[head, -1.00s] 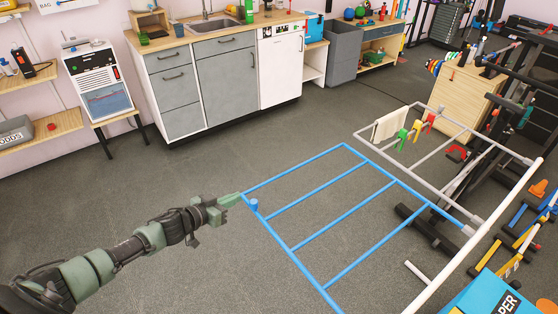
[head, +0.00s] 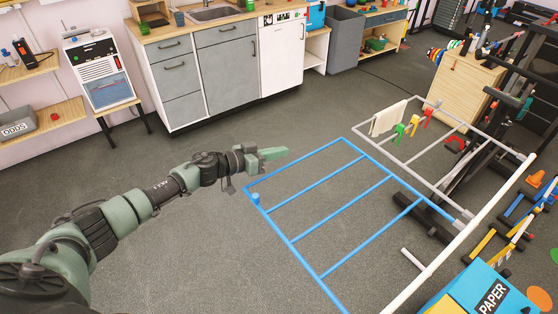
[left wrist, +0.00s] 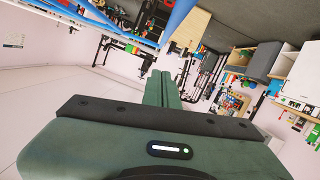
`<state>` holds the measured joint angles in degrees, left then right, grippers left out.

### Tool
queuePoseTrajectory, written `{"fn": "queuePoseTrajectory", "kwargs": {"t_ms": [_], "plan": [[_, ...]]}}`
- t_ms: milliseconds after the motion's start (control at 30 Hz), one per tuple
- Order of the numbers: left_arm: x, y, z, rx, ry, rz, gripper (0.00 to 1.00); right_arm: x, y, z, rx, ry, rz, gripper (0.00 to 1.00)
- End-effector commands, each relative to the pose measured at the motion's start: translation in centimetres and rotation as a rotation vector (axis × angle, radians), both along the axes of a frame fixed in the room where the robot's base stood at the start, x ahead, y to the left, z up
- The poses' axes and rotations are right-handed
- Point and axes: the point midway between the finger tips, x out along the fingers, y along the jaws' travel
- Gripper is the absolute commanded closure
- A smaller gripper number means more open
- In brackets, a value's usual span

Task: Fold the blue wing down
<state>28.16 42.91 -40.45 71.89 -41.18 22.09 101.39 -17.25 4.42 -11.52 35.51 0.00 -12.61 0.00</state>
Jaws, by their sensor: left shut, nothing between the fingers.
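The blue wing (head: 297,244), a frame of blue bars with several rungs, spreads out to the left from the white drying rack (head: 468,228). It looks roughly level in the head view. A blue knob (head: 255,198) sits near its left corner. My left gripper (head: 286,152) appears above and beyond the wing's far-left bar, apart from it in the picture; I cannot tell the height gap. Its green fingers are shut and empty, also in the left wrist view (left wrist: 158,88). Blue bars (left wrist: 176,20) cross the top of that view. My right gripper is out of view.
A grey wing (head: 467,128) holds a cream cloth (head: 388,118) and coloured pegs (head: 414,127). A blue paper box (head: 478,290) stands at bottom right. Cabinets (head: 228,75) line the back. The floor (head: 190,250) left of the blue wing is clear.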

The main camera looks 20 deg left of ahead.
Motion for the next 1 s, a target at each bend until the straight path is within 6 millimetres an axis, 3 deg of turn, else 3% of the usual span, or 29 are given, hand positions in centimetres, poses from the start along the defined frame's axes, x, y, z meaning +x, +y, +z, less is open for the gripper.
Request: {"fn": "queuePoseTrajectory", "kwargs": {"t_ms": [33, 200, 767, 867, 1000], "plan": [[-0.5, -0.1, -1.5, -0.002, 0.01, 0.001, 1.0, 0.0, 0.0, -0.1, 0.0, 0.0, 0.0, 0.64], [-0.7, -0.4, -3.2, 0.0, 0.008, 0.002, 1.0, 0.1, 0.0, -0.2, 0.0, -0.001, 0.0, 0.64], [-0.8, -0.4, -4.3, -0.005, 0.011, 0.002, 1.0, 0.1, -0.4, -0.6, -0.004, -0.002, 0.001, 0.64], [-0.8, -0.4, -5.5, -0.023, 0.023, 0.002, 1.0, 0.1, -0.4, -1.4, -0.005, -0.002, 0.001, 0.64], [-0.9, -0.6, -8.7, -0.074, 0.058, 0.002, 1.0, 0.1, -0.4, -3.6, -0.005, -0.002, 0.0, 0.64]]}}
